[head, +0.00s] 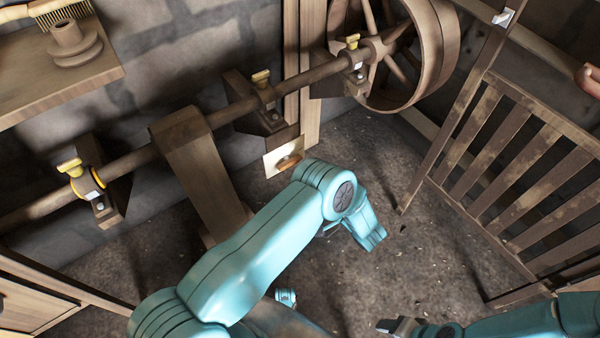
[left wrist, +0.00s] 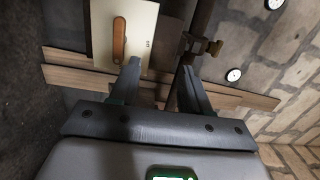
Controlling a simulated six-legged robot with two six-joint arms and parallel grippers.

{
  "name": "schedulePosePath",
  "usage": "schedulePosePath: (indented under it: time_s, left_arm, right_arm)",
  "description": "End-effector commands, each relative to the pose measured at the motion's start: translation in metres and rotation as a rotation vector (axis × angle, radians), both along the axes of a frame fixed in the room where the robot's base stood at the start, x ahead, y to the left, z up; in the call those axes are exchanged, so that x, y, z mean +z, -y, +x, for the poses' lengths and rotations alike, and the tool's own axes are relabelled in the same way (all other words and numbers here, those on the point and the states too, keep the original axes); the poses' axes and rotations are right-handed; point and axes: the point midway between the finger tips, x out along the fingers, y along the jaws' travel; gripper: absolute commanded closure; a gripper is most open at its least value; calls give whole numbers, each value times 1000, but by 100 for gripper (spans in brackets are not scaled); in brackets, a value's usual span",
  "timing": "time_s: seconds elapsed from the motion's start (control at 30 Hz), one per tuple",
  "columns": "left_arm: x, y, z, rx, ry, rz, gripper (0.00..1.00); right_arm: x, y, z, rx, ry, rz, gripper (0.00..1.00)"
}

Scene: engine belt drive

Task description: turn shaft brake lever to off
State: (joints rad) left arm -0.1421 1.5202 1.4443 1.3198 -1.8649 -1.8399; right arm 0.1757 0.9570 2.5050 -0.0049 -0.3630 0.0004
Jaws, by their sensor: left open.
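The shaft brake lever (head: 290,162) is a short wooden handle on a cream plate (head: 272,168), which is mounted below the shaft on the wall side. In the left wrist view the lever (left wrist: 119,40) runs lengthwise up the plate (left wrist: 142,20), with a small dark marking beside it too small to read. My left gripper (left wrist: 160,68) is open and empty; its left fingertip overlaps the plate's lower edge, right of the lever's lower end. I cannot tell whether it touches. In the head view my arm hides this gripper. My right gripper (head: 397,326) is low at the bottom, away from the lever.
A long shaft (head: 225,115) with yellow-topped bearings runs along the stone wall to a large wheel (head: 425,50). A wide belt (head: 205,165) hangs from it. A slatted wooden gate (head: 515,170) stands at right. A shelf (head: 60,85) is at upper left. Floor between is open.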

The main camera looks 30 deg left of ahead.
Motion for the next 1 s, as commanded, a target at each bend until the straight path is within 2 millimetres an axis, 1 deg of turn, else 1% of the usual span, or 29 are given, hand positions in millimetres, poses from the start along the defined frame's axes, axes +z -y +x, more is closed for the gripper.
schedulePosePath:
  time_s: [0.03,0.2,0.3,0.4,0.5,0.57,0.67,1.0]
  left_arm:
    - [-22,6,-1,-10,-3,0,53]
    - [-54,20,-5,-42,-19,4,53]
    - [-68,26,-7,-57,-26,7,53]
    - [-75,30,-7,-67,-27,8,53]
    - [-76,28,-5,-70,-25,7,53]
    - [-75,22,-3,-68,-25,7,53]
    - [-75,6,3,-66,-24,8,53]
    - [-77,-69,34,-69,-24,8,53]
  right_arm:
    - [-19,0,0,0,0,0,41]
    - [-42,0,0,0,0,0,41]
    - [-52,0,0,0,0,0,41]
    - [-58,0,0,0,0,0,41]
    - [-61,0,0,0,0,0,41]
    - [-62,0,0,-1,0,0,41]
    - [-64,0,1,-3,1,0,41]
    - [-81,4,4,-16,7,-2,41]
